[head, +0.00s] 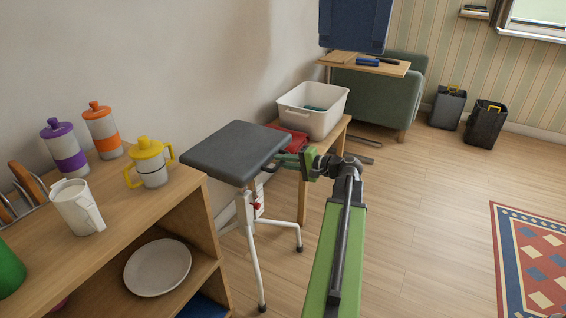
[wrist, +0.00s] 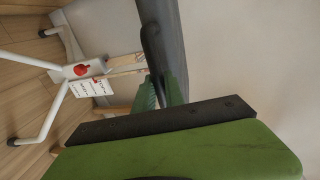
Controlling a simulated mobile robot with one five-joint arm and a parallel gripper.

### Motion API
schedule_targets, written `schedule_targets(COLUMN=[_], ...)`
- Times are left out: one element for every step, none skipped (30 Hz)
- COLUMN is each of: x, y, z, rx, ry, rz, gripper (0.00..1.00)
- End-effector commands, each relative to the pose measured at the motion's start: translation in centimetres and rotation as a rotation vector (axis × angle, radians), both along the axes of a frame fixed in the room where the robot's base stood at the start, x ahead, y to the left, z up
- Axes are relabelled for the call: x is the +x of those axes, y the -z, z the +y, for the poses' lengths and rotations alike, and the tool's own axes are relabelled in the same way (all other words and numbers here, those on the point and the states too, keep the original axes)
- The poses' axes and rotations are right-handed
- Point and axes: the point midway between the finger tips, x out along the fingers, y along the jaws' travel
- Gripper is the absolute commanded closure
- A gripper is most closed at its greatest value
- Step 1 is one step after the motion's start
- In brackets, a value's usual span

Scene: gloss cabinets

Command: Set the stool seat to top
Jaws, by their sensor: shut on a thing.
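The stool has a dark grey square seat (head: 235,152) on a white column with splayed white legs (head: 257,262). A red knob (head: 257,205) sits on the column; it also shows in the wrist view (wrist: 82,69), with a marked white card (wrist: 90,87) beside it. My gripper (head: 284,161) is at the right side of the seat, shut on the dark curved handle (wrist: 152,45) at the seat's edge. The green fingers (wrist: 165,92) hide part of the handle. The seat looks about level and stands above the column.
A wooden shelf (head: 193,200) with cups and a plate is at the left, close to the stool. Behind the stool, a low wooden table holds a white bin (head: 312,108) and a red item (head: 288,140). Open floor (head: 420,220) lies to the right, with a patterned rug (head: 530,260).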

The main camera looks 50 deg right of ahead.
Motion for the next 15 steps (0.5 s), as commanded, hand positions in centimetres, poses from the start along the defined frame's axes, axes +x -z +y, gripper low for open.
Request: schedule_targets(x=[0.0, -0.01, -0.01, -0.01, -0.01, 0.0, 0.0, 0.0, 0.0, 0.0, -0.01, 0.0, 0.0, 0.0, 0.01], y=[-1.54, -1.67, -1.7, -1.66, -1.59, -1.49, -1.44, -1.43, -1.43, -1.43, -1.45, -1.45, -1.47, -1.46, -1.44], z=[0.01, 0.0, -0.01, -0.01, -0.02, -0.03, -0.04, -0.05, -0.06, -0.06, -0.06, -0.07, -0.07, -0.07, -0.05], rx=[0.002, 0.002, 0.002, 0.002, 0.002, 0.003, 0.003, 0.003, 0.003, 0.003, 0.003, 0.003, 0.003, 0.003, 0.003], ry=[0.0, 0.0, 0.0, 0.0, 0.0, 0.001, 0.001, 0.001, 0.001, 0.002, 0.002, 0.002, 0.002, 0.002, 0.001], rz=[-0.003, -0.003, -0.004, -0.004, -0.005, -0.005, -0.005, -0.005, -0.005, -0.005, -0.005, -0.005, -0.006, -0.006, -0.005], gripper=[1.0, 1.0, 1.0, 1.0, 1.0, 1.0, 1.0, 1.0, 1.0, 1.0, 1.0, 0.83, 0.79, 0.75, 0.7])
